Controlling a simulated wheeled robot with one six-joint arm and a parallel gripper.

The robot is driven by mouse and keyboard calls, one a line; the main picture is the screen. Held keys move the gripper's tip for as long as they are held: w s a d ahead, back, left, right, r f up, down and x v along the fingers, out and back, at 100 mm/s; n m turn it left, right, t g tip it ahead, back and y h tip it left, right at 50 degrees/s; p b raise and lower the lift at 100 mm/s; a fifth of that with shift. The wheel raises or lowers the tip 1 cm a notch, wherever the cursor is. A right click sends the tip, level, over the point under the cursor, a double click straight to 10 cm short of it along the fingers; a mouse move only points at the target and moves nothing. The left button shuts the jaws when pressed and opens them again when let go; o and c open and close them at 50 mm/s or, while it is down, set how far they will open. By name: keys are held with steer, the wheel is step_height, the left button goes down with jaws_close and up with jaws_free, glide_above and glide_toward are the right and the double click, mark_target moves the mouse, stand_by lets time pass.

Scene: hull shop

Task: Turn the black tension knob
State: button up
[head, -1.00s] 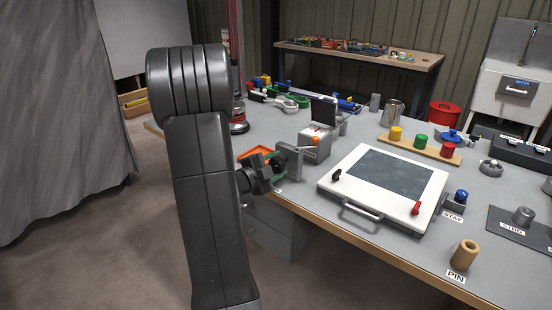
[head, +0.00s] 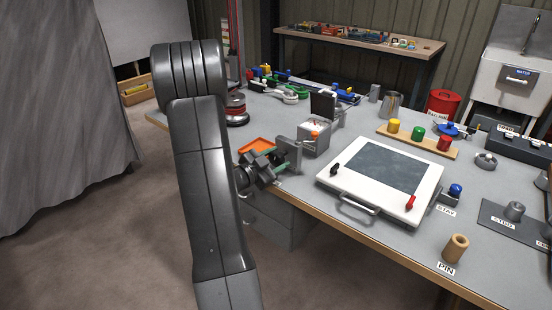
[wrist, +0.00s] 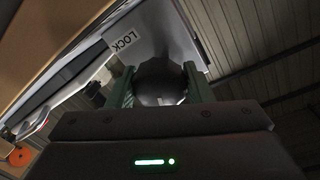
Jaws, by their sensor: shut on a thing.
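A dark, rounded knob (wrist: 160,82) sits between my gripper's two green fingers in the wrist view. My gripper (wrist: 160,76) is shut on it. In the head view my gripper (head: 279,165) is at the grey bracket (head: 291,152) on the bench's near left edge. The knob cannot be made out clearly there among the fingers and dark wrist. A white label reading LOCK (wrist: 125,41) lies beside the fingers in the wrist view.
A white-framed panel (head: 385,172) with black and red handles lies to the right. Open floor lies left of the bench.

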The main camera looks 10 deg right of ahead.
steer(key=shift+f, duration=0.1)
steer(key=o, duration=1)
steer(key=v, duration=1.4)
steer(key=shift+d, duration=0.1)
steer(key=x, duration=1.3)
steer(key=shift+w+d, duration=0.25)
steer(key=shift+d, duration=0.05)
